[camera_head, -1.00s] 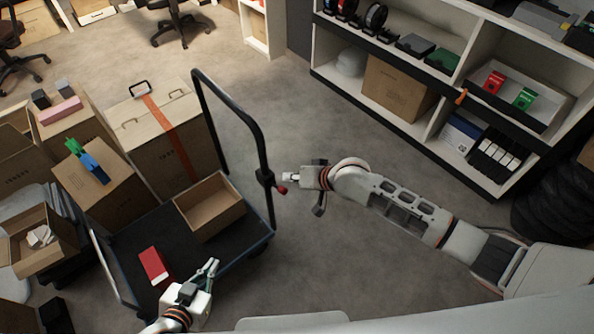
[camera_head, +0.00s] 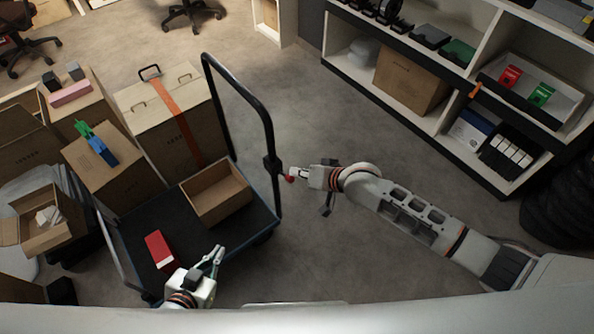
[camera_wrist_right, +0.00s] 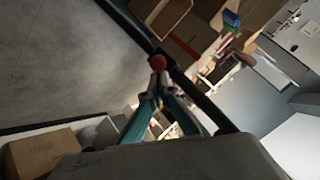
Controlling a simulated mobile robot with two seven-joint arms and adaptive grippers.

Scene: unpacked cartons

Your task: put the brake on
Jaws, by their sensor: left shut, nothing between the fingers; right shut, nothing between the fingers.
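The brake lever with a red knob (camera_head: 289,179) sticks out from a black clamp on the upright of the trolley's handle (camera_head: 271,130). My right gripper (camera_head: 294,174) is shut and empty, its fingertips right at the knob. In the right wrist view the red knob (camera_wrist_right: 157,62) sits just beyond the tips of the shut fingers (camera_wrist_right: 157,82); I cannot tell whether they touch it. My left gripper (camera_head: 218,253) is shut and empty over the front edge of the trolley's dark deck (camera_head: 140,235).
The deck carries an open carton (camera_head: 240,197), a red box (camera_head: 160,250) and a large carton with an orange strap (camera_head: 150,120). More cartons stand at left. A shelf unit (camera_head: 440,140) stands at right. The floor between trolley and shelf is clear.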

